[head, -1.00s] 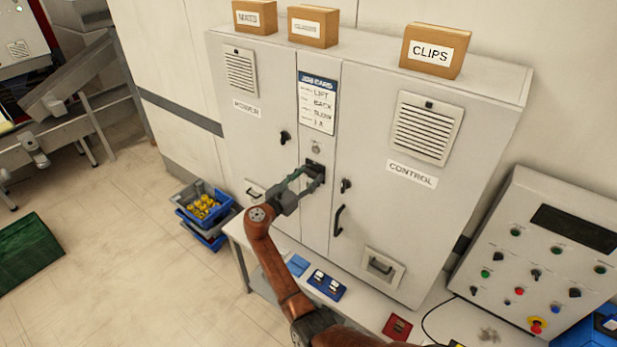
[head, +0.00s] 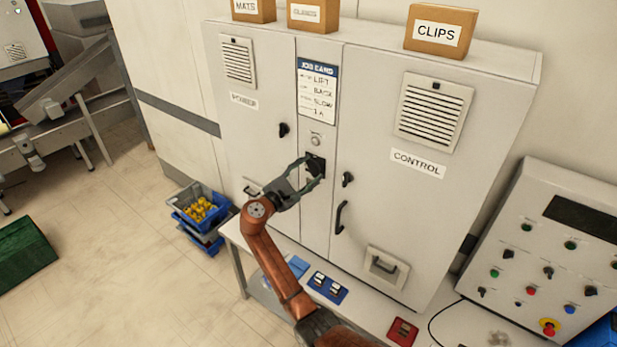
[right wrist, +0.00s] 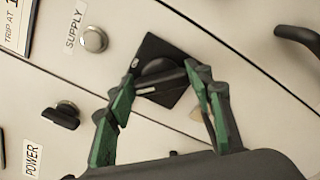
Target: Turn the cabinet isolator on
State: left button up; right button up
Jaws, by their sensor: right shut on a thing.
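The cabinet isolator (right wrist: 172,68) is a black rotary handle on a black square plate, on the narrow middle panel of the grey cabinet (head: 395,225). It also shows in the head view (head: 315,163), partly hidden by the fingers. My right gripper (head: 308,171) is at the plate, shut on the handle. In the right wrist view its green-padded fingers (right wrist: 160,84) are on either side of the handle. The handle lies slanted there, with a pale mark near its left end. Its on and off markings are too small to read. My left gripper is not in view.
A round SUPPLY button or lamp (right wrist: 94,39) sits close by the isolator. Black door knobs (head: 347,179) and a door handle (head: 341,217) flank it. A job card (head: 317,92) is above. A table (head: 380,318) stands below, and a control console (head: 550,245) at right.

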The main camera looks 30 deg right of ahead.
jog(key=m+b, duration=0.1)
jog(key=m, duration=0.1)
jog(key=m+b, duration=0.4)
jog(key=shift+f, duration=0.3)
jog(key=shift+r+m+b, duration=0.1)
jog(key=shift+m+b, duration=1.2)
jog(key=o, duration=1.2)
jog(key=shift+c, duration=0.2)
